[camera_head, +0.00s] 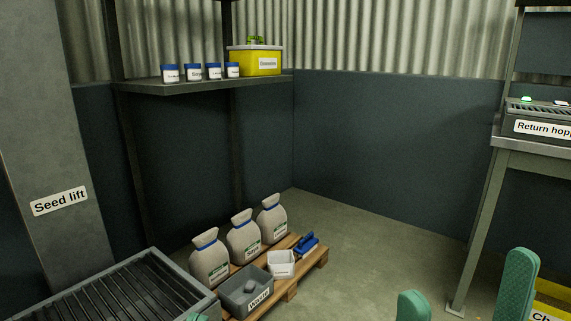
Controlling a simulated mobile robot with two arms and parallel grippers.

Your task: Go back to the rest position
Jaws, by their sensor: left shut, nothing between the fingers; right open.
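My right gripper (467,273) shows at the bottom right as two green fingers standing well apart. My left gripper (197,317) shows only as a small green tip at the bottom edge, by the corner of the grey grated tray (208,304). It is shut and holds nothing. Most of it and both my arms are outside the view.
A wooden pallet (318,259) bears three sacks (244,240), a grey waste bin (246,292), a white box (281,265) and a blue tool (307,243). A shelf (180,88) holds jars and a yellow box (255,62). The return hopper bench (525,147) stands right. Mid-floor is clear.

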